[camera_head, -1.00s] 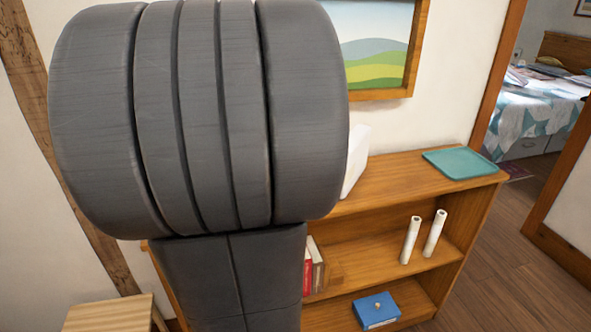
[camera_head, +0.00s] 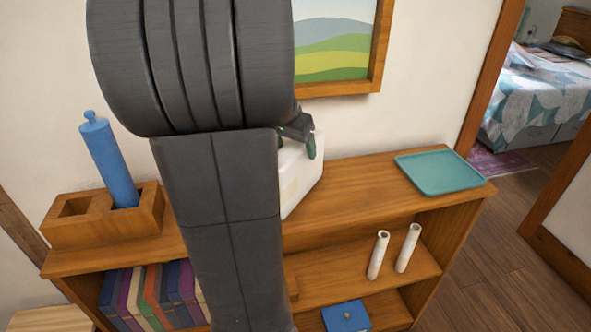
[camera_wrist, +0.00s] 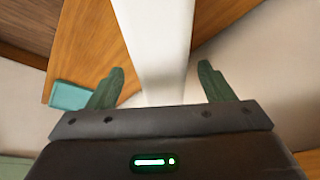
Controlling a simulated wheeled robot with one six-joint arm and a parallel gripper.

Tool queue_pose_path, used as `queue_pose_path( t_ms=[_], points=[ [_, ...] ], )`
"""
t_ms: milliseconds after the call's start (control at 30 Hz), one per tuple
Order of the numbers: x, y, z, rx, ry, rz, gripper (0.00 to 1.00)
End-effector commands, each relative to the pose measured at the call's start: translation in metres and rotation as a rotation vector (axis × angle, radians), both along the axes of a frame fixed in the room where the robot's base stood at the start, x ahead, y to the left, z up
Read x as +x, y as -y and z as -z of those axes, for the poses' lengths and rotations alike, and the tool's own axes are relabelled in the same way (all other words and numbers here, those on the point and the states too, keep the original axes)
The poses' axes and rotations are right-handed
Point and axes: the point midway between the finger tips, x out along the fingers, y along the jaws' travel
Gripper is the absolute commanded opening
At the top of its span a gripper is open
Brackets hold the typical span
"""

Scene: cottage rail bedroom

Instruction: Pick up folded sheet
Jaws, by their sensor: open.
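A white folded sheet (camera_head: 304,180) stands upright like a slab on top of the wooden shelf unit, just right of my arm in the head view. My arm hides its left part. My gripper (camera_head: 303,140) is at its upper edge, with its green fingers partly hidden. In the wrist view my gripper (camera_wrist: 160,68) is open, with one finger on each side of the sheet's white narrow face (camera_wrist: 158,35). Gaps show between the fingers and the sheet.
A teal tray (camera_head: 440,171) lies at the right end of the shelf top (camera_head: 350,200). A wooden holder (camera_head: 70,228) with a blue cylinder (camera_head: 110,162) stands at the left. Books, two white rolls (camera_head: 378,255) and a blue box (camera_head: 346,317) are below. A framed picture (camera_head: 335,45) hangs behind.

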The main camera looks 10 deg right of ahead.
Motion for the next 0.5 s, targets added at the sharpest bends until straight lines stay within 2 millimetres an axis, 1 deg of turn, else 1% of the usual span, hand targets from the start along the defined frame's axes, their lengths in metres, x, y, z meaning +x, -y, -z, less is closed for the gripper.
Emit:
queue_pose_path(
  t_ms=[300, 400, 500],
  points=[
    [0.015, 0.011, 0.037, 0.0, -0.005, 0.002, 0.75],
    [0.017, 0.013, 0.043, 0.001, -0.003, 0.002, 0.75],
    [0.017, 0.013, 0.044, 0.001, -0.002, 0.001, 0.75]
  ],
)
